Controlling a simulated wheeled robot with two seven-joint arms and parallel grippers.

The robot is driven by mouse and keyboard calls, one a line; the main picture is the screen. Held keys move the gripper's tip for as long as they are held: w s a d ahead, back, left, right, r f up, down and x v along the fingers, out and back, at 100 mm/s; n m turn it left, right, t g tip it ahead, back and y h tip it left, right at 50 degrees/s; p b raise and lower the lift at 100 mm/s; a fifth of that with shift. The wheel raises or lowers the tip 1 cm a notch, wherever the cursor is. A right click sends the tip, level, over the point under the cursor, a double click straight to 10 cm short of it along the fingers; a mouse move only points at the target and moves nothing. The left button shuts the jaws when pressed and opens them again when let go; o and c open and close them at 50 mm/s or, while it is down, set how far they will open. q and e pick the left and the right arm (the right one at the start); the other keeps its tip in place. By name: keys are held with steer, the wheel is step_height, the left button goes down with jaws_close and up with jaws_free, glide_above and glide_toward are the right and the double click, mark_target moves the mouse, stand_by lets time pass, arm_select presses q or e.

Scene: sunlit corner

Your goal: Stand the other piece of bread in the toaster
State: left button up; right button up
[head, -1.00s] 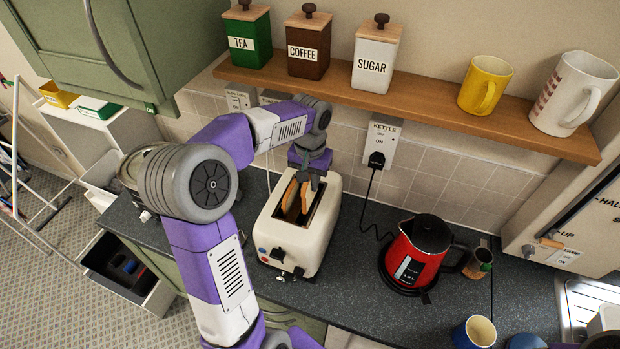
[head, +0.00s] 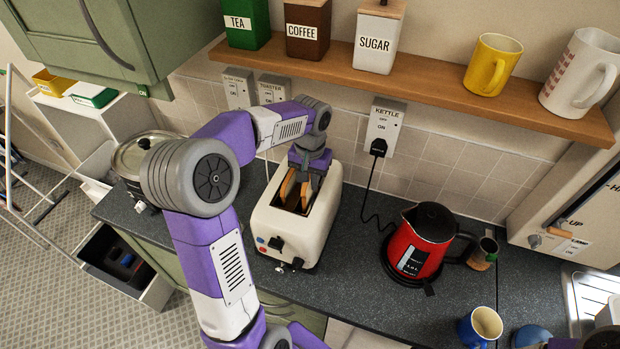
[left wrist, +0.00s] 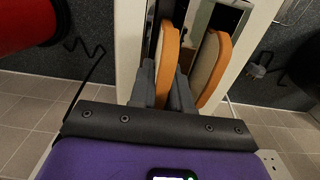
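The cream toaster (head: 284,239) stands on the dark counter, its slots facing up. Two brown-crusted bread slices stand upright in it, one in each slot. In the left wrist view, one slice (left wrist: 166,58) is between the two dark fingers of my left gripper (left wrist: 163,88), which look closed on it. The other slice (left wrist: 212,66) stands to the right, outside the fingers. In the head view, my left gripper (head: 306,175) points down over the toaster, at the slice (head: 305,194) nearer the kettle; the other slice (head: 287,186) is to its left. The slices' lower parts are hidden. My right gripper is not visible.
The red kettle (head: 417,246) stands right of the toaster, its cord running to the wall switch. A blue mug (head: 480,327) is near the front edge. A wooden shelf (head: 430,84) with canisters and mugs runs above the counter. Some counter between toaster and kettle is clear.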

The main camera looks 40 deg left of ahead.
arm_select(q)
steer(key=o, duration=0.5)
step_height(320, 180, up, 8)
steer(key=shift+f+p, duration=0.2)
steer(key=shift+p, duration=0.15)
stand_by(0.6)
